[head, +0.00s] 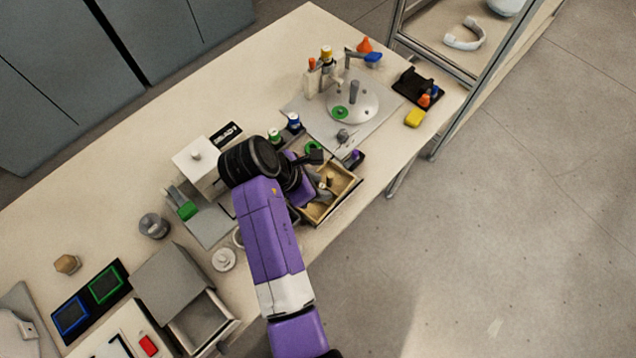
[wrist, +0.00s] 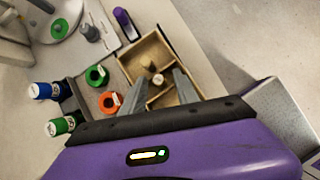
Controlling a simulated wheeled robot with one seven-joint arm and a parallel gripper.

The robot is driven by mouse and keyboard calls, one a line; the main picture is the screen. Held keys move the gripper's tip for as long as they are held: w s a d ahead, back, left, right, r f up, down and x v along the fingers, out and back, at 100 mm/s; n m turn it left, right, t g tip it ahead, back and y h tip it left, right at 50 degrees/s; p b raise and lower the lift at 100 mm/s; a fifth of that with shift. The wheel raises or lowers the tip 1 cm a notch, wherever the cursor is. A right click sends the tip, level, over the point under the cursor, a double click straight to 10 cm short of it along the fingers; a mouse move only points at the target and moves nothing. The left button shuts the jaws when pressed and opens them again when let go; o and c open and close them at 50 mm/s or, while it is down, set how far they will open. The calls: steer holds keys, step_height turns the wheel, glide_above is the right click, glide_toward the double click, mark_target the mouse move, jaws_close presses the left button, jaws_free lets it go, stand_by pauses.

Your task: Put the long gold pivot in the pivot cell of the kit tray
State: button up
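The kit tray (head: 350,190) is a wooden, divided tray at the front edge of the table. It also shows in the wrist view (wrist: 168,45), with several compartments. A small gold, pale-topped piece (wrist: 157,79) stands in or just above the tray, between my fingertips in the picture; it looks like the gold pivot, but its length is hard to judge. My gripper (wrist: 160,77) points down over the tray with its two grey fingers apart. I see no clear contact with the piece. In the head view my arm partly hides the tray.
Orange (wrist: 109,103) and green (wrist: 96,76) rings lie beside the tray. Blue (wrist: 42,91) and green-capped (wrist: 62,126) bottles stand farther off. A purple item (wrist: 124,22) lies by the tray's far end. A round grey fixture (head: 365,103) stands on a mat at the back.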

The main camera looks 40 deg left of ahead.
steer(key=v, duration=1.2)
steer(key=shift+a, duration=0.1)
